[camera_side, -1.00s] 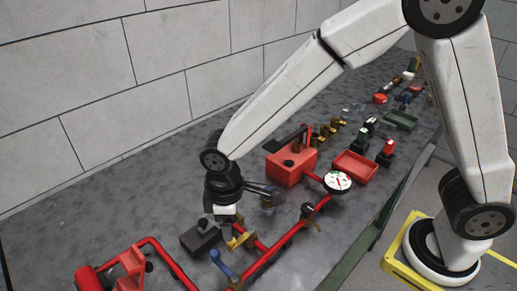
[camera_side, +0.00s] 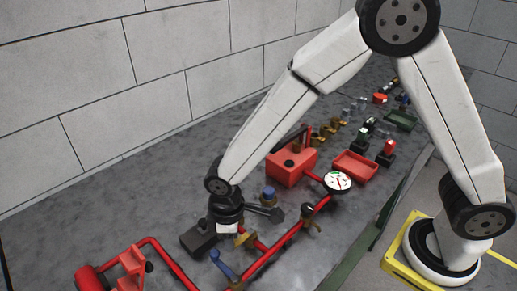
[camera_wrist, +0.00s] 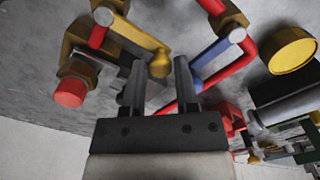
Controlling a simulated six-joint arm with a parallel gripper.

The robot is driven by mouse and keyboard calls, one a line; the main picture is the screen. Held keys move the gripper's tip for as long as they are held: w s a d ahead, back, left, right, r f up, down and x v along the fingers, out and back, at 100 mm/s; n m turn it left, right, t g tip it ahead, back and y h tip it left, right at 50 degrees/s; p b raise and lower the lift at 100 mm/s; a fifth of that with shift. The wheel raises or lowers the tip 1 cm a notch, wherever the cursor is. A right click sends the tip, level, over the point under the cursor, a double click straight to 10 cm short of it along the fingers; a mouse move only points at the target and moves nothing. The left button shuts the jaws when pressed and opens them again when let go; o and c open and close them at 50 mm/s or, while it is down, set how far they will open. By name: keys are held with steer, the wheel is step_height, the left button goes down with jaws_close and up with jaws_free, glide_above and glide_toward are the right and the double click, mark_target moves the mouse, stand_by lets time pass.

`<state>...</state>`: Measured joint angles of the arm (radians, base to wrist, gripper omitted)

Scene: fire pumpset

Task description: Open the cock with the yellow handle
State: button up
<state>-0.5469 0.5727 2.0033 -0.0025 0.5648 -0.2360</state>
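The cock's yellow handle (camera_wrist: 132,38) is at the upper left of the wrist view, running from a brass body down to a rounded end. My gripper (camera_wrist: 159,68) is open, its two dark fingers apart. The rounded handle end appears between the fingertips; I cannot tell whether they touch it. In the side view the yellow handle (camera_side: 246,239) shows just right of and below my wrist, on the red piping. The fingertips are not clear there.
A blue handle (camera_wrist: 214,52) is close to the right finger in the wrist view. Red pipes (camera_side: 285,240) run around the cock. A dark block (camera_side: 199,239) is beside my wrist. A gauge (camera_side: 338,181), red box (camera_side: 291,166) and red tray (camera_side: 355,165) stand farther back.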

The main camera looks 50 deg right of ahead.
jaws_close()
stand_by(1.1)
